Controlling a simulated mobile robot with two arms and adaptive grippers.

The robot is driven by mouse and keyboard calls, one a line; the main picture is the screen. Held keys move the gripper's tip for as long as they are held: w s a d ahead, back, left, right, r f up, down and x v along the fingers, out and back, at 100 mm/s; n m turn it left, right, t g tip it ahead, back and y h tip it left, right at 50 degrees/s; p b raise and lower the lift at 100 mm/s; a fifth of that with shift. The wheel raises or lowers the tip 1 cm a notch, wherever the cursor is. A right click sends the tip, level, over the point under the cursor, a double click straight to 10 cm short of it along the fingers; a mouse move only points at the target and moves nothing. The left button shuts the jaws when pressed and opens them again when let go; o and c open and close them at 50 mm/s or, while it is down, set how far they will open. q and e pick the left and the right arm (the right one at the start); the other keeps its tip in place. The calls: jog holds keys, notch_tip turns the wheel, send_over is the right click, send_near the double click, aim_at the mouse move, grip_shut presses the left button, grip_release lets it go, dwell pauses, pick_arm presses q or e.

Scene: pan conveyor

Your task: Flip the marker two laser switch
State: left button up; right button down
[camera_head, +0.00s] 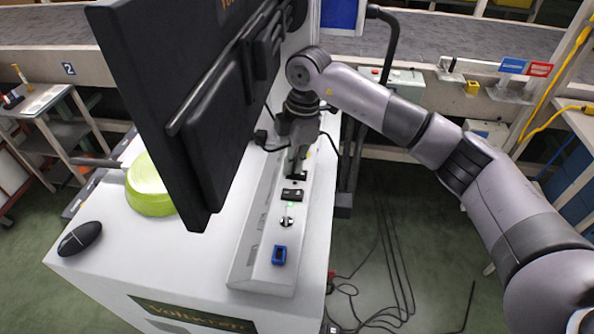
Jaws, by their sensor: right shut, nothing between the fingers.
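A long white switch panel (255,240) lies on the white cabinet top (190,240). On it, from near to far, are a blue socket-like part (279,255), a round black-and-white part (287,221), a black rocker-like block (292,195) with a small green light beside it, and a dark part at the far end. I cannot read which is the marker two laser switch. My right gripper (294,169) points down over the far part of the panel, fingers shut and empty. Its fingertips are close to the dark far part, which they partly hide; contact cannot be told. My left gripper is out of view.
A large black monitor (155,95) stands close to the left of the panel. A conveyor (440,45) runs behind. Loose cables lie on the floor at right.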

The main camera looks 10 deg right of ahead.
jog(key=shift+r+p, duration=0.8)
jog(key=shift+r, duration=0.45)
notch_tip(320, 180, up, 2)
jog(key=shift+r+p, duration=0.1)
jog(key=shift+p, duration=0.95)
jog(key=shift+r+p, duration=0.8)
jog(key=shift+r, duration=0.25)
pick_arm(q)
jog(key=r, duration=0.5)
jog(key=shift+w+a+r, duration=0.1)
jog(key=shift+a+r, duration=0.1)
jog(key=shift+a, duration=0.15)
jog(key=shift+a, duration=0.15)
pick_arm(e)
jog(key=shift+f, duration=0.1)
